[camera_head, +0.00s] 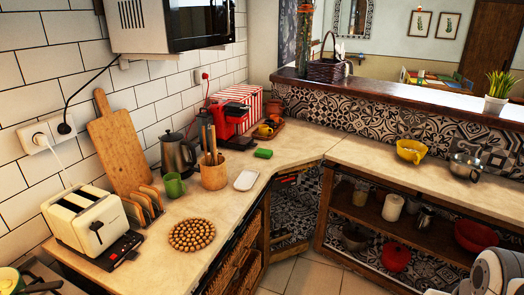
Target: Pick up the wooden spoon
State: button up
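A wooden utensil holder (214,175) stands on the left counter, right of a green mug. Several thin upright wooden handles (211,146) rise from it. One of them may be the wooden spoon, but no spoon bowl is clear at this size. A white and grey part of my arm shows at the lower right corner, far from the holder. My gripper's fingers are not in view.
A steel kettle (178,154), green mug (174,185), white dish (246,180) and round beaded trivet (192,235) surround the holder. A toaster (92,225) and toast rack (145,205) stand left. The right counter (365,158) is mostly clear, with a yellow colander (411,151).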

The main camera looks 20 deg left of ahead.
aim_at(213, 127)
jog(key=z, duration=0.05)
jog(key=i, duration=2.55)
jog(key=z, duration=0.2)
jog(key=k, duration=0.1)
jog(key=u, duration=3.7)
jog(key=i, duration=1)
jog(key=u, duration=0.05)
